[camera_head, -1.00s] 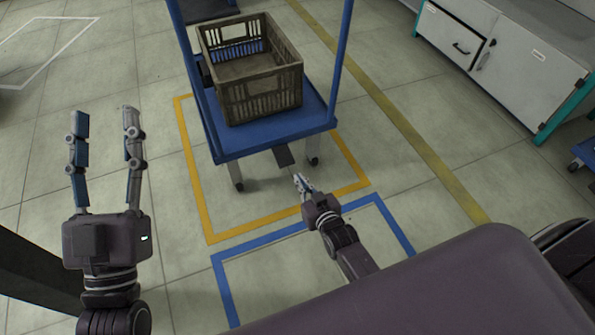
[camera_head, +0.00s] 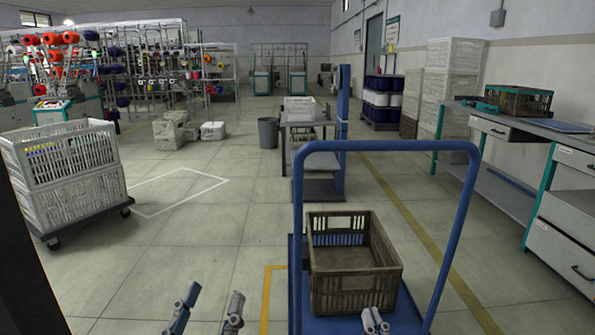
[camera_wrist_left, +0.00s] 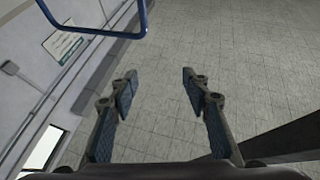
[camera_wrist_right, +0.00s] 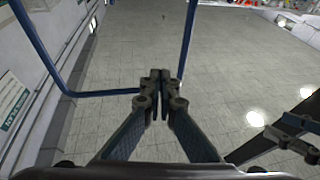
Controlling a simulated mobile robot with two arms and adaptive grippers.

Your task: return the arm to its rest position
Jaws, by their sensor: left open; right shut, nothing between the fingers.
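My left gripper (camera_head: 207,308) shows at the bottom of the head view with its two fingers apart. In the left wrist view it (camera_wrist_left: 157,85) is open, with nothing between the fingers. My right gripper (camera_head: 375,321) shows only its fingertips at the bottom edge, in front of the crate in the picture. In the right wrist view its fingertips (camera_wrist_right: 160,82) meet, with nothing held. The arms behind both grippers are out of the head view.
A blue trolley (camera_head: 381,147) with a tall handle frame carries an empty brown crate (camera_head: 355,283) close ahead. A wheeled stack of white crates (camera_head: 70,180) stands left. A workbench (camera_head: 545,130) runs along the right. Floor between the white crates and trolley is open.

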